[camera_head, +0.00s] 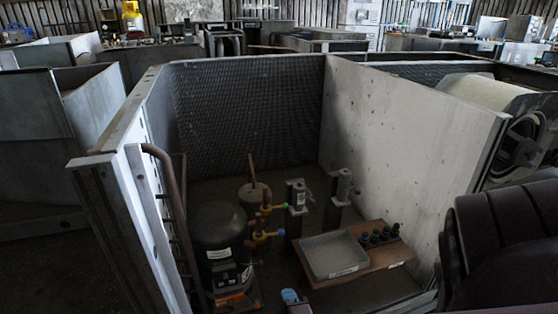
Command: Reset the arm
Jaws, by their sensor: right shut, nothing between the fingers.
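My right arm and gripper (454,245) show as a dark, ribbed maroon shape at the lower right edge, outside the housing's pale right wall. The gripper is shut and empty, touching nothing that I can make out. Its fingertips are hard to tell apart in the dark. My left gripper is not in view. The open blower housing stands in the middle, with a pale right wall (395,125) and a mesh back wall (250,115). Inside are a black compressor (219,235), valves with yellow and blue parts (262,236), and a grey tray (334,255) on a brown board.
Several small dark fittings (378,236) stand on the board beside the tray. The housing's left frame (140,210) rises near me. More metal housings and benches fill the background. The air above the housing is clear.

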